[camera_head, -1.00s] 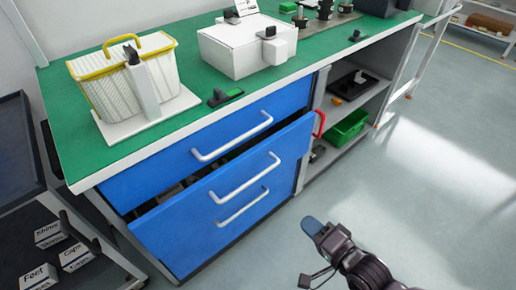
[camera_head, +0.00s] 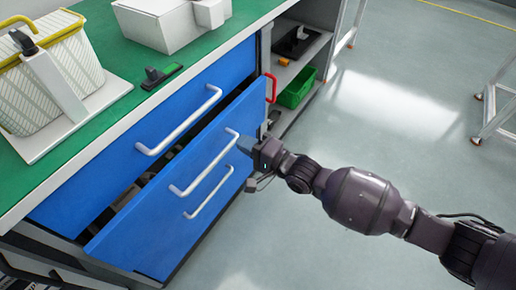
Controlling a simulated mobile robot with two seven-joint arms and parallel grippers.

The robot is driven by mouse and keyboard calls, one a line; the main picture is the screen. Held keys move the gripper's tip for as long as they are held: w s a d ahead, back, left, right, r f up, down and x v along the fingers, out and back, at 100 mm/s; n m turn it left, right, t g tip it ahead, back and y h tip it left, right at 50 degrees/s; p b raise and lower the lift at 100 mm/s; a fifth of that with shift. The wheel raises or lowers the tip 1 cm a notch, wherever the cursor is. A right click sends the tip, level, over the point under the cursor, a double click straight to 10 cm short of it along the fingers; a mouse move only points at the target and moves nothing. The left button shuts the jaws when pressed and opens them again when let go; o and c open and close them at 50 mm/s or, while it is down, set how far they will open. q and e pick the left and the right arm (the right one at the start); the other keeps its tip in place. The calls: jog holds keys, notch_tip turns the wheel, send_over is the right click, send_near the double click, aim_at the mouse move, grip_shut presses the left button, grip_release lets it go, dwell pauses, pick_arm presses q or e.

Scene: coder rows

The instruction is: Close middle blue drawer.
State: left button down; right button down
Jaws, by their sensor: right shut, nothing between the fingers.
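The middle blue drawer (camera_head: 150,215) is pulled part way out of the cabinet under the green worktop, with a dark gap showing behind its top edge. Its white bar handle (camera_head: 206,164) is on the front. My right gripper (camera_head: 246,145) is shut and empty, with its tip close to the right end of the drawer front. I cannot tell whether it touches the drawer. The upper blue drawer (camera_head: 110,150) is flush with the cabinet. A lower white handle (camera_head: 209,193) shows below the middle one. My left gripper is not in view.
A yellow-trimmed basket (camera_head: 50,85) and a white box (camera_head: 160,22) stand on the green worktop (camera_head: 105,105). Open shelves with a green bin (camera_head: 296,88) and a red handle (camera_head: 271,88) are right of the drawers.

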aim_at(216, 128)
jog(key=b+x, duration=0.1)
jog(key=x, duration=0.5)
jog(key=shift+w+a+f, duration=0.1)
jog(key=shift+f, duration=0.05)
jog(key=shift+w+a, duration=0.2)
jog(key=shift+a, duration=0.1)
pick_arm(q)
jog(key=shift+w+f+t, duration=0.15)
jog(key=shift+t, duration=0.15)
pick_arm(e)
jog(key=shift+w+a, duration=0.1)
